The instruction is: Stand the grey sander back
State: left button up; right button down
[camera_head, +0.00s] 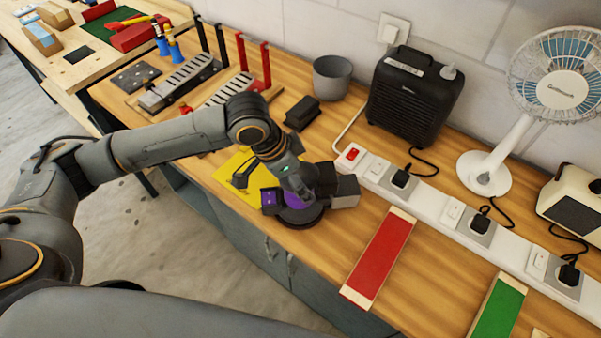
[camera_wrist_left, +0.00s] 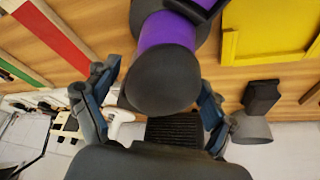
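The sander (camera_head: 297,214), with a purple and dark grey body and a round dark base, is on the wooden bench near its front edge. A grey block-like part (camera_head: 345,192) shows beside it, partly behind my gripper. My left gripper (camera_head: 300,190) is over the sander, pointing down, and hides part of it. In the left wrist view, the sander's rounded dark end (camera_wrist_left: 163,78) and purple band lie between the two spread fingers (camera_wrist_left: 157,103). A gap shows at the left finger; contact at the right finger is unclear. My right gripper is not in view.
A yellow square tray (camera_head: 240,180) lies left of the sander, partly under my arm. A red strip (camera_head: 380,258) and green strip (camera_head: 498,310) lie to the right. A white power strip (camera_head: 425,205), black heater (camera_head: 415,95), fan (camera_head: 490,165), grey cup (camera_head: 332,78) and dark block (camera_head: 302,113) stand behind.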

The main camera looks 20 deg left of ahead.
pick_arm(q)
jog(key=shift+r, duration=0.7)
jog(key=b+v, duration=0.1)
jog(key=v, duration=1.1)
jog(key=shift+r, duration=0.2)
dwell(1.3)
